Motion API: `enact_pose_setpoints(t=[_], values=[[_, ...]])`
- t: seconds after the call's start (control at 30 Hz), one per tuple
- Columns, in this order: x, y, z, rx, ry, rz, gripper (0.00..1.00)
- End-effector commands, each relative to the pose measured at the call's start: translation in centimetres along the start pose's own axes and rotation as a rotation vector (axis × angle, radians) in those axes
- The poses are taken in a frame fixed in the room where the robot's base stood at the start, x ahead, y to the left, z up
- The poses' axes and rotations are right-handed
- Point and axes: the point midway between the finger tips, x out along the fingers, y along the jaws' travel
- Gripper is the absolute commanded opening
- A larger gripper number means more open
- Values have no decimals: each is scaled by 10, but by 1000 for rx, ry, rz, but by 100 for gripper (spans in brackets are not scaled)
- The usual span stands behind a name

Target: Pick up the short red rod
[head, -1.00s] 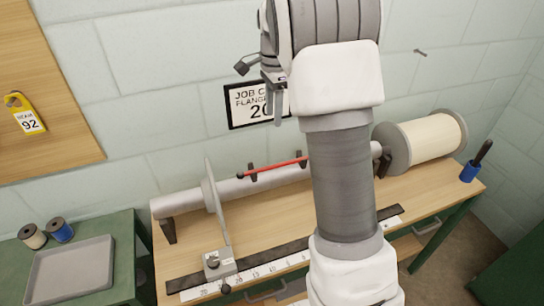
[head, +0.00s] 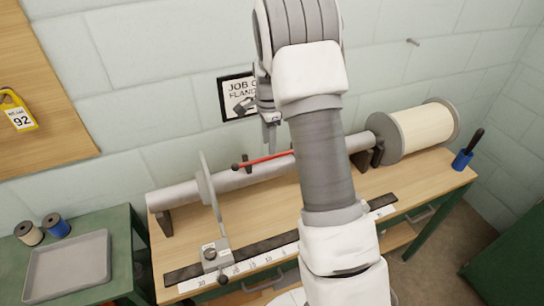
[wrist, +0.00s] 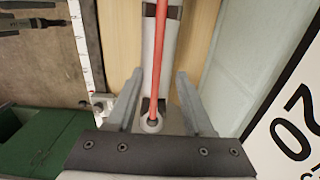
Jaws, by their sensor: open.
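The short red rod (head: 268,158) lies along the top of the long grey tube on the bench, in dark upright holders, with a dark knob at its left end. Its right part is hidden behind my arm. In the wrist view the rod (wrist: 160,55) runs down the picture between my two fingers to a round end piece. My gripper (head: 270,146) is open, with its fingertips by the rod in the head view. In the wrist view my gripper (wrist: 158,75) has one finger on each side of the rod, with gaps on both sides.
A cream spool (head: 425,130) is at the right end. The wall with a job card (head: 236,95) is close behind. A ruler strip (head: 270,258) lies along the bench's front.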

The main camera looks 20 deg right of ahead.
Motion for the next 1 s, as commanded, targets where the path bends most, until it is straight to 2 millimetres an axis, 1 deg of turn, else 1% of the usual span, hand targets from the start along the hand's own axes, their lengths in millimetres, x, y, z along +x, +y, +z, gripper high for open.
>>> enact_pose_setpoints(t=[0.13, 0.2, 0.3, 0.4, 0.57, 0.67, 0.8, 0.87, 1.0], values=[[23, 6, -4, 1, -1, 5, 52], [33, 6, -4, 0, 0, 4, 52], [42, 5, -4, 0, 0, 1, 52], [45, 5, -4, 0, 0, 1, 52], [45, 5, -4, 0, 0, 0, 52], [45, 5, -4, 0, 0, 0, 36], [45, 4, -4, 0, 0, 0, 10], [45, 4, -4, 0, 0, 0, 0], [45, 4, -4, 0, 0, 0, 0]])
